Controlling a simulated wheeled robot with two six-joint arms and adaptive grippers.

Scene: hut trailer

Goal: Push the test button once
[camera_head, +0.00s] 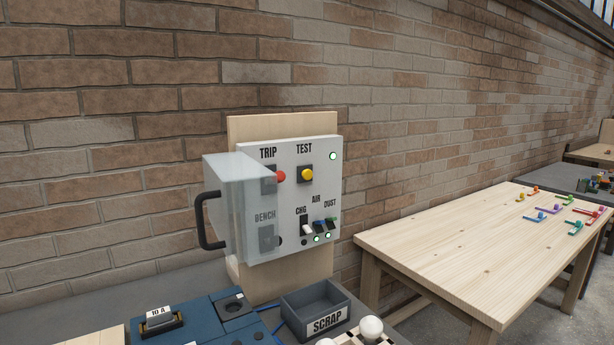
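The test button (307,174) is a yellow knob on a dark square mount, below the word TEST on a white control panel (291,238). A red TRIP knob (280,176) is to its left on the same panel. A clear cover (240,205) with a black handle (208,220) stands out from the left part of the panel, in front of the BENCH switch. The cover does not overlap the yellow button in this view. Neither of my grippers shows.
Small switches (320,226) marked CHG, AIR and DUST sit low on the panel, near green lights. A grey SCRAP bin (322,303) stands below it, beside a blue unit (208,325). A wooden table (455,245) with small coloured parts is at right. A brick wall is behind.

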